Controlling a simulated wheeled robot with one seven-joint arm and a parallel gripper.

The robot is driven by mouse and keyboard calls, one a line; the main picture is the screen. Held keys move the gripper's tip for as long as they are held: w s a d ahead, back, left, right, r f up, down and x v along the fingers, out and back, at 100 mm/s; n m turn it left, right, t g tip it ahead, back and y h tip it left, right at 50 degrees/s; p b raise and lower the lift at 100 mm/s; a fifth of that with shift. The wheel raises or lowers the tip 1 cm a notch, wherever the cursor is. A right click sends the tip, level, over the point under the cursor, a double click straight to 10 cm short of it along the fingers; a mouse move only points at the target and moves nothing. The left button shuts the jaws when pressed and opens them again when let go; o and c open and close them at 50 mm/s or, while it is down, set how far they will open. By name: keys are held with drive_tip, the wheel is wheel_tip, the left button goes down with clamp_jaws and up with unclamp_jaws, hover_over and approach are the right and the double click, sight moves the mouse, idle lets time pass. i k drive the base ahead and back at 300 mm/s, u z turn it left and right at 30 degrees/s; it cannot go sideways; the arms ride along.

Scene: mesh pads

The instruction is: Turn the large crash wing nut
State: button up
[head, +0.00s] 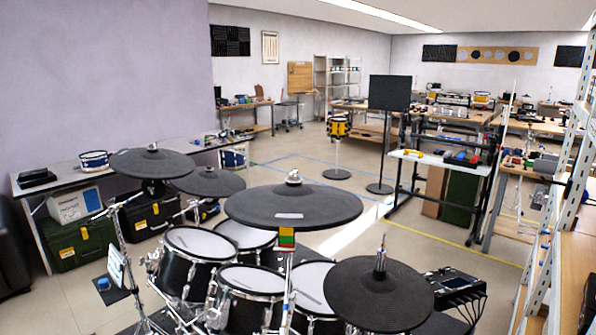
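Several dark cymbal pads stand over an electronic drum kit. The widest, likely the large crash (340,208), is in the middle of the head view, with a pale label on its near side. A small silver wing nut (293,177) sits on top at its centre; its exact turn is too small to tell. A red, yellow and green tag (287,238) shows on the stand just below this pad. My gripper is not in view.
Another pad (378,300) with a tall rod stands at the near right, and two more pads (150,165) (208,182) stand at the left. White-headed drums (200,243) fill the space below. A metal shelf (570,170) edges the right side. Open floor lies behind the kit.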

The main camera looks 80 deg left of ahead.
sight(293, 181)
drive_tip(key=u, duration=2.35)
drive_tip(key=i, duration=0.45)
